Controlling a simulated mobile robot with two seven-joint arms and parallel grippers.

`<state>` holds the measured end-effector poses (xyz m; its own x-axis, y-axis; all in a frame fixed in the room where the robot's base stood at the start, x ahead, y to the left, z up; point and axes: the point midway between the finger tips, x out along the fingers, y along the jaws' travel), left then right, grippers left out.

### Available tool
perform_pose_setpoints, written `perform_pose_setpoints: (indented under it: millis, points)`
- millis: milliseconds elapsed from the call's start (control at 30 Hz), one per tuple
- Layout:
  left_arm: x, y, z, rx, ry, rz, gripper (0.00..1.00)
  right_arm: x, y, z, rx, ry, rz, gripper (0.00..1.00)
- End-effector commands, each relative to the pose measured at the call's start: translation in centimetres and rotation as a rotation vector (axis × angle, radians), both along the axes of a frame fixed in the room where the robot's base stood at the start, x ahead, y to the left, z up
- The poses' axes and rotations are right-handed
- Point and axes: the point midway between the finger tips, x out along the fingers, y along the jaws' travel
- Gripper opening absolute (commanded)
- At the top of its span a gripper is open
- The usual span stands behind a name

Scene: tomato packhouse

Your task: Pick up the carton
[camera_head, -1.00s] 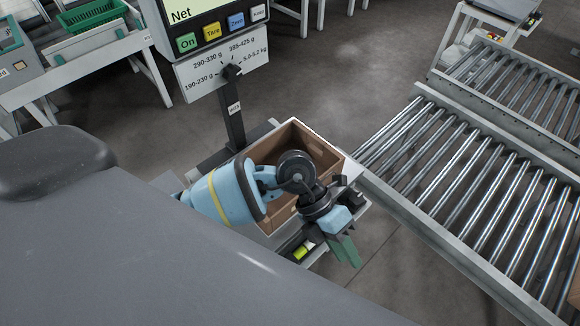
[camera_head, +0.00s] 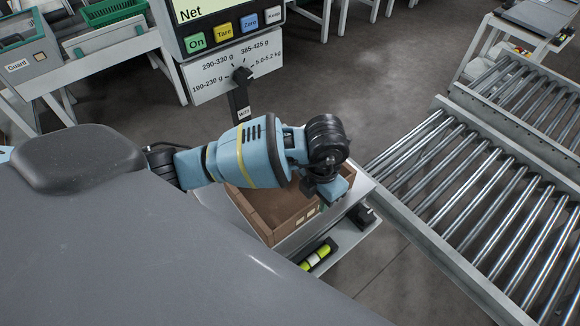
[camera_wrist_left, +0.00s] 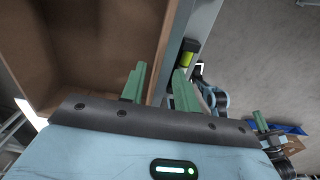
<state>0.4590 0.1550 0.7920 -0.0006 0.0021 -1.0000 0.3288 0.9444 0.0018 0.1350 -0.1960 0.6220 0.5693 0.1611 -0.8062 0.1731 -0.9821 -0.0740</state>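The carton (camera_head: 262,212) is an open brown box standing on the weighing scale, partly hidden under my left arm in the head view. It fills the upper left of the left wrist view (camera_wrist_left: 95,40). My left gripper (camera_wrist_left: 159,82) is open, its green fingers apart with the carton's side wall running between them in that view. I cannot tell whether they touch the wall. In the head view the left fingertips are hidden behind the wrist. A green finger of what looks like my right gripper (camera_wrist_left: 262,123) shows at the right of the wrist view; its opening is unclear.
The scale's display (camera_head: 225,28) and dial plate stand behind the carton. A yellow-green spirit level (camera_head: 317,256) sits at the scale's front edge. A roller conveyor (camera_head: 480,200) lies close on the right. Open floor shows behind, between the scale and conveyor.

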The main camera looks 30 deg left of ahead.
Motion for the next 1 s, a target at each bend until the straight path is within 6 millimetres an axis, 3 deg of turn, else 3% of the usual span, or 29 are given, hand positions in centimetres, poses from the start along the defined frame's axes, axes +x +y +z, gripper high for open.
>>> perform_pose_setpoints:
  millis: [133, 500, 767, 1000]
  points:
    - [0.0, 0.0, -0.4, -0.001, 0.001, 0.000, 0.31, 0.0, 0.0, 0.0, 0.000, -0.001, 0.000, 0.00]
    - [0.1, 0.3, -4.9, -0.002, 0.001, 0.000, 0.31, 0.0, 0.0, -0.1, 0.000, 0.001, 0.000, 0.00]
    - [0.1, 0.3, -5.1, -0.003, -0.001, -0.001, 0.31, 0.1, 0.0, -0.1, 0.000, -0.002, 0.001, 0.00]
    - [0.1, 0.3, -5.1, -0.003, -0.001, -0.001, 0.02, 0.2, 0.0, -0.1, -0.001, -0.004, 0.000, 0.00]
